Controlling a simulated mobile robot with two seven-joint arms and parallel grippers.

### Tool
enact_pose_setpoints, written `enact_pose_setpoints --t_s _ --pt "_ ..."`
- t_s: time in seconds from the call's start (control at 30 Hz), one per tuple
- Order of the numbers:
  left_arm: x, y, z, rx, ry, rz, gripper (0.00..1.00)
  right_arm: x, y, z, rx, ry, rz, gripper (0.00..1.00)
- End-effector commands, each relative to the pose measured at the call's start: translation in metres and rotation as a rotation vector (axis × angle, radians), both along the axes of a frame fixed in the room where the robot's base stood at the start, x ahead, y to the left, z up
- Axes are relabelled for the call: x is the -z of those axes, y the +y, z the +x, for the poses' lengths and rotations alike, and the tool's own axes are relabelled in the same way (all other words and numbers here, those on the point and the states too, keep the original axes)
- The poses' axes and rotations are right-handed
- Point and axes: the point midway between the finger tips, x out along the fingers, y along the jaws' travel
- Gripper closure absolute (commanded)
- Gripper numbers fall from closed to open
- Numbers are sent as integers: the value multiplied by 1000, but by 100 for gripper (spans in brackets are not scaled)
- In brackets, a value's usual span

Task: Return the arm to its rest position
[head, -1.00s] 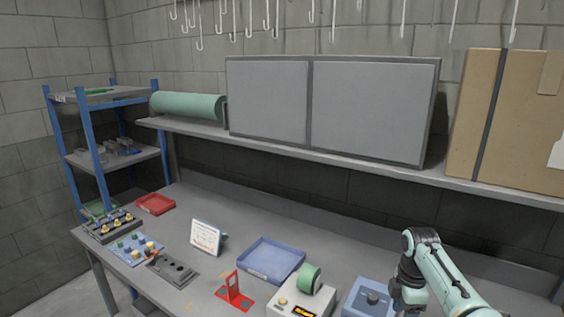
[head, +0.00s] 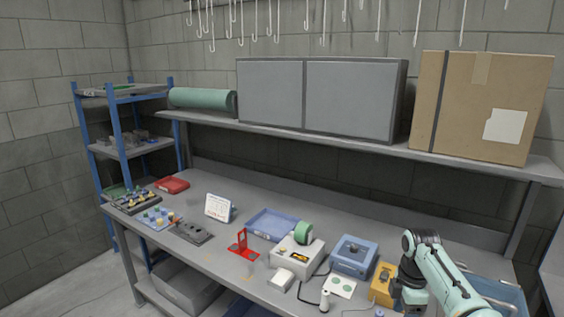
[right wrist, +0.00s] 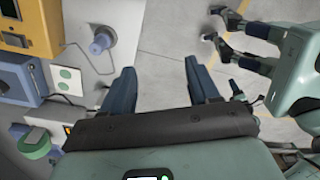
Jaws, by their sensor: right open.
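My right arm comes in at the lower right of the head view, bent over the front of the bench (head: 215,262). Its hand runs off the bottom edge there. In the right wrist view my right gripper (right wrist: 162,87) is open, with two dark blue fingers spread apart and nothing between them. Pale floor shows between and beyond the fingers, with the bench edge to their left. My left gripper cannot be made out in the head view. Dark and teal parts of my own body show at the right of the wrist view.
A blue tray (head: 272,225) lies further left. Above, a shelf (head: 350,146) carries a cardboard box (head: 480,105). Hooks hang overhead.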

Motion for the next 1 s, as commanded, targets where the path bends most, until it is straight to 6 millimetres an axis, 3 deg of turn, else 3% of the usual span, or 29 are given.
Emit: enact_pose_setpoints --t_s 0.03,0.2,0.33,0.47,0.6,0.7,0.8,0.9,1.0 --pt "0 0 0 0 0 0 57 25 7 3 27 10 11 40" --pt "0 0 1 0 -1 0 57 112 34 9 185 9 62 40" --pt "0 0 1 0 -2 1 57 187 61 -5 355 28 119 40" --pt "0 0 0 0 -1 0 57 270 95 -43 599 71 185 40" --pt "0 0 0 0 0 0 57 346 130 -112 936 141 237 40" --pt "0 0 0 0 0 0 57 382 152 -171 1197 197 246 40" --pt "0 0 0 0 0 0 57 400 165 -225 1437 238 232 40" --pt "0 0 0 0 0 0 57 406 171 -268 1625 263 206 40" --pt "0 0 0 0 0 0 57 406 174 -295 1747 273 184 40"
